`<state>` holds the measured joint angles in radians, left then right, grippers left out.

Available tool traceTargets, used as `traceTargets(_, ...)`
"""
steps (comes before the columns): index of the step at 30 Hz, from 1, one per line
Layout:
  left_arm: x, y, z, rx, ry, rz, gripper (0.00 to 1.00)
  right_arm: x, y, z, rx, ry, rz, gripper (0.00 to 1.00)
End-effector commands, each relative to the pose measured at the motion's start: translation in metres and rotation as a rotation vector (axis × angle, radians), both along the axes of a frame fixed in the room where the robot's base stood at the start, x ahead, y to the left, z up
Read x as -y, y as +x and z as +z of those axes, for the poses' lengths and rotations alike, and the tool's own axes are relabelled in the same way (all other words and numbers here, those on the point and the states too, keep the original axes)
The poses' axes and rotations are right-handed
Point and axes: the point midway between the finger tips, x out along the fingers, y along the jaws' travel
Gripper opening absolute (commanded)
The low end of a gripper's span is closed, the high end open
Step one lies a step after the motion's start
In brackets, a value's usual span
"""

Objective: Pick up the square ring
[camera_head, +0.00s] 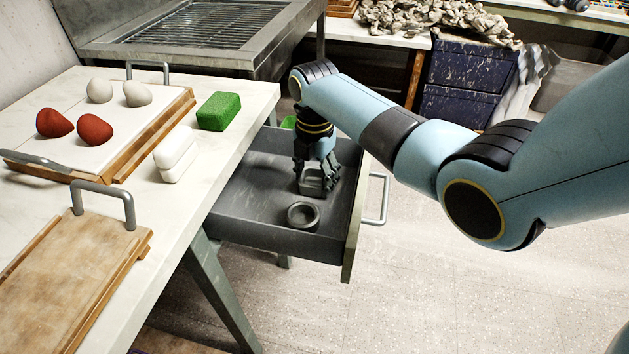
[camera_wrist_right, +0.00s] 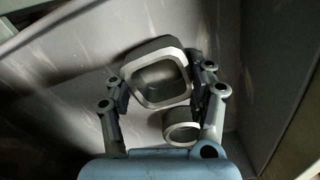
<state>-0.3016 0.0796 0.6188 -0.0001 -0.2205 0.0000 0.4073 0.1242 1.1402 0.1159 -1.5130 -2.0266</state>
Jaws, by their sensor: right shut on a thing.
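The square ring (camera_head: 311,186) is a grey metal ring with rounded corners, inside the open drawer. In the right wrist view the square ring (camera_wrist_right: 158,76) sits tilted between the two fingers. My right gripper (camera_head: 318,176) reaches down into the drawer and is shut on the square ring. It also shows in the right wrist view (camera_wrist_right: 160,95), with a finger on each side of the ring. The fingers hide part of the ring in the head view. I cannot tell how far the ring is above the drawer floor. My left gripper is not in view.
A round ring (camera_head: 303,215) lies on the drawer floor close by, also in the right wrist view (camera_wrist_right: 181,127). The grey drawer (camera_head: 256,197) has raised walls and a handle (camera_head: 378,199). The table (camera_head: 205,155) at left holds a green block (camera_head: 218,111), a white block (camera_head: 176,155) and boards.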

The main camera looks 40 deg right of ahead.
Motion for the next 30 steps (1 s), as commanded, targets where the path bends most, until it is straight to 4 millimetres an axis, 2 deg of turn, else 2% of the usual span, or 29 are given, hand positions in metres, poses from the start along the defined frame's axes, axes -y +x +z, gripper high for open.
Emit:
traceTargets(5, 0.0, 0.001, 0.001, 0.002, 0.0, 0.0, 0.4, 0.0, 0.0, 0.001, 0.001, 0.0, 0.0, 0.17)
traceTargets(8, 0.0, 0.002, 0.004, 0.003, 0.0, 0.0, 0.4, 0.0, 0.001, 0.011, 0.004, -0.001, 0.0, 0.17)
traceTargets(15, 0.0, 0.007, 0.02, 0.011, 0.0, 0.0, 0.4, 0.0, 0.001, 0.062, 0.005, -0.001, 0.0, 0.17)
traceTargets(21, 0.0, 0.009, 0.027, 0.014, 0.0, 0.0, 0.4, 0.0, 0.001, 0.093, 0.003, 0.0, -0.001, 0.17)
traceTargets(30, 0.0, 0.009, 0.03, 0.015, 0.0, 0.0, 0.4, 0.0, 0.001, 0.104, 0.001, 0.0, 0.0, 0.17)
